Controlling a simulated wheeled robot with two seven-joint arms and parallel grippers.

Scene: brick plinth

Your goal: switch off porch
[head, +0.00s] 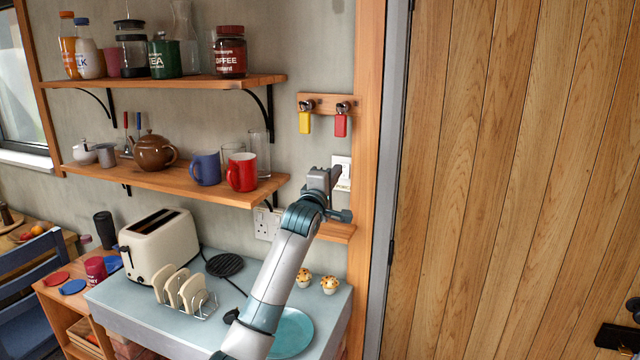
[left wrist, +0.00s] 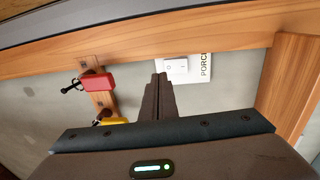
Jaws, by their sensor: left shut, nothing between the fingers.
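The porch switch is a white wall plate with a rocker, partly hidden behind my left gripper in the head view (head: 342,163). In the left wrist view the porch switch (left wrist: 178,66) shows its rocker clearly, with a printed label, partly readable as "PORC", beside it. My left gripper (head: 336,172) reaches up to the wall at the plate. Its fingers (left wrist: 160,80) are shut and empty, with the tips just beside the rocker; I cannot tell whether they touch it. My right gripper is not in view.
A key rack (head: 325,103) with yellow and red tags hangs just above the switch. A wooden shelf (head: 180,183) with mugs and a teapot is to the left. A double socket (head: 266,224) sits below. The wooden door (head: 500,180) is at the right.

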